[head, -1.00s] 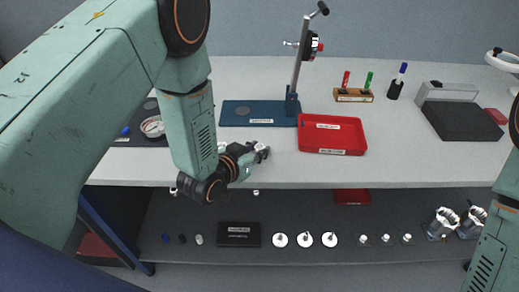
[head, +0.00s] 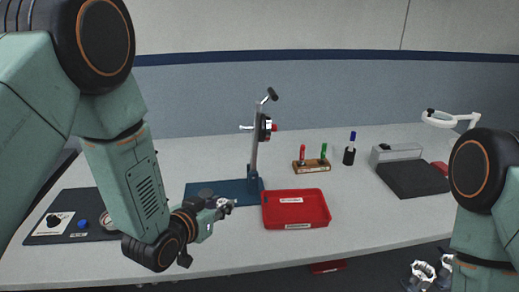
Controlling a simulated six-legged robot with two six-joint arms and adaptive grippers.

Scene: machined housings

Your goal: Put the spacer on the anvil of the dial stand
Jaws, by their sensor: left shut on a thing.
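The dial stand has a blue base (head: 229,191), an upright grey column (head: 254,150) and a dial head facing right near its top. Its anvil (head: 206,192) is a dark round disc on the left part of the base, partly hidden by my left gripper. My left gripper (head: 225,207) is in front of the base, just right of and below the anvil in the picture. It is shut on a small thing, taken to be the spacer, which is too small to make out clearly. My right arm shows at the right edge, but its gripper is out of view.
A red tray (head: 281,212) stands close right of the gripper. A wooden block (head: 311,167) with red and green pens and a dark cup (head: 349,157) are behind it. A dark mat (head: 70,207) with gauges lies left. A grey-black plate (head: 412,180) is at right.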

